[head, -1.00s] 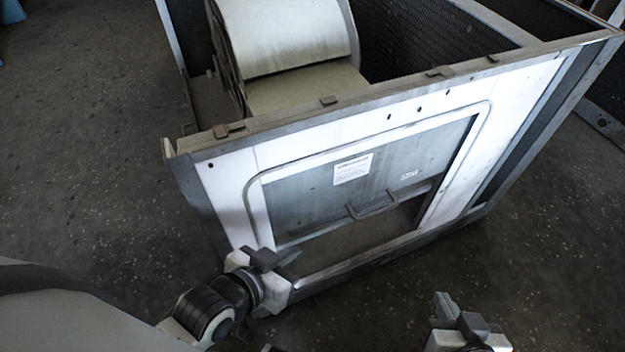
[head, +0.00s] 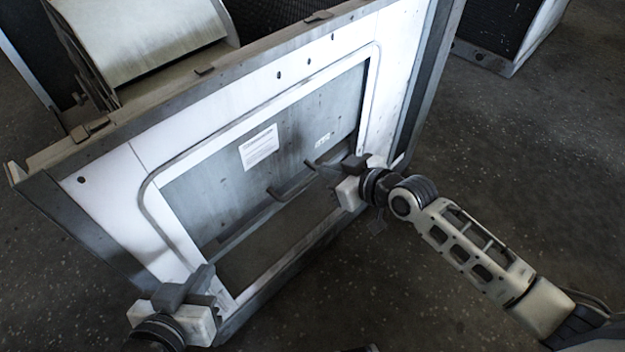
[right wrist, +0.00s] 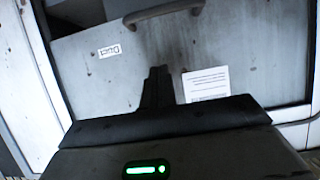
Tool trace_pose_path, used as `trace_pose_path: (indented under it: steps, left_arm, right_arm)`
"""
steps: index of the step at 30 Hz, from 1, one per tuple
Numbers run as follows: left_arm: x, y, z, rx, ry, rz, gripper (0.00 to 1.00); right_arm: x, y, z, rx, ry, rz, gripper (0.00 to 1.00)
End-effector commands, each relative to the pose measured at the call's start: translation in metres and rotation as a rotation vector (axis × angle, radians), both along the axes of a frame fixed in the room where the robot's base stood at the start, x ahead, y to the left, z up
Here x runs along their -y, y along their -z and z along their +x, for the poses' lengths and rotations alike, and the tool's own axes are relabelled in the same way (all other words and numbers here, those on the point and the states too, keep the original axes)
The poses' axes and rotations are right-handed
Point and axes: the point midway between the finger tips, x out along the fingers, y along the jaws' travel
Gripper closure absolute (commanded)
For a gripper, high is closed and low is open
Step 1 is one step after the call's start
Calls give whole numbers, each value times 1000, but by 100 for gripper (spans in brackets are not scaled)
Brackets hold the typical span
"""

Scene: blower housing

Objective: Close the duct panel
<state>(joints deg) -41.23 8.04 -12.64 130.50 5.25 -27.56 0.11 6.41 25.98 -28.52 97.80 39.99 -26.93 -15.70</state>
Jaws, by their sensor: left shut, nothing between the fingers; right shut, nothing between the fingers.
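The duct panel (head: 225,175) is a grey sheet in the white-framed front of the housing. It carries a white paper label and a bar handle (head: 290,183) near its lower edge. A dark opening (head: 270,250) shows below that edge. The panel fills the right wrist view (right wrist: 125,75), with the handle (right wrist: 165,10) at the top. My right gripper (head: 345,163) is shut and empty, in front of the panel and right of the handle; its fingers (right wrist: 158,75) look apart from the handle. My left gripper (head: 200,280) is shut and empty by the frame's lower left corner.
The white frame (head: 110,170) with a raised rim surrounds the panel. A curved metal blower part (head: 150,45) stands behind the housing's top edge. A dark mesh-sided unit (head: 505,35) stands at the upper right. Speckled floor (head: 500,140) is clear at the right.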

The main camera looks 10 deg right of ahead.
Motion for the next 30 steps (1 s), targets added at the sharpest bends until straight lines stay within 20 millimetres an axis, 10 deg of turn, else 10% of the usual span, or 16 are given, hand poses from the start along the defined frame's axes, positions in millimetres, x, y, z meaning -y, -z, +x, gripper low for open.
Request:
trace_pose_path:
  steps: [8,30]
  left_arm:
    - [0,10,-2,11,6,4,100]
    - [6,26,2,-11,27,1,100]
  right_arm:
    - [-34,28,45,1,1,4,100]
    - [-28,66,38,0,1,0,100]
